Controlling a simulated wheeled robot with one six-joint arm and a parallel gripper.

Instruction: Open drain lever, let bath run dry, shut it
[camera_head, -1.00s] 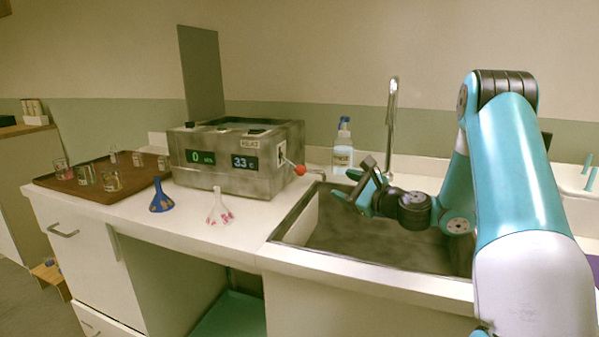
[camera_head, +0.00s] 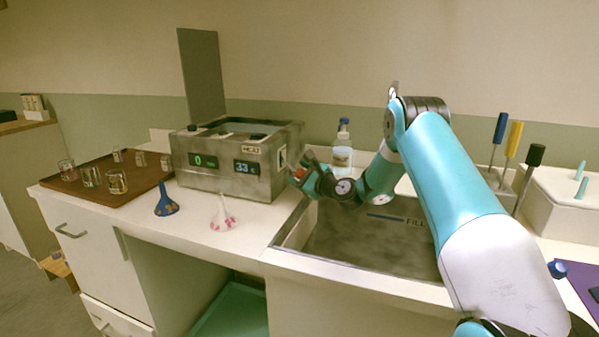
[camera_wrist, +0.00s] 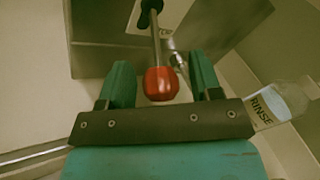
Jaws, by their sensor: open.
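The metal bath (camera_head: 225,160) stands on the counter, with displays reading 0 and 33 C on its front. Its drain lever has a red knob (camera_wrist: 161,84) on a metal rod, on the bath's right side. In the wrist view the knob lies between the two teal fingers of my gripper (camera_wrist: 160,82), with gaps on both sides. My gripper is open around it, not closed on it. In the head view my gripper (camera_head: 300,170) is beside the bath's right side and largely hides the red knob (camera_head: 299,174). The water inside the bath is not clearly visible.
The sink (camera_head: 350,240) is below my arm. A rinse bottle (camera_head: 342,150) stands behind, also at right in the wrist view (camera_wrist: 280,102).

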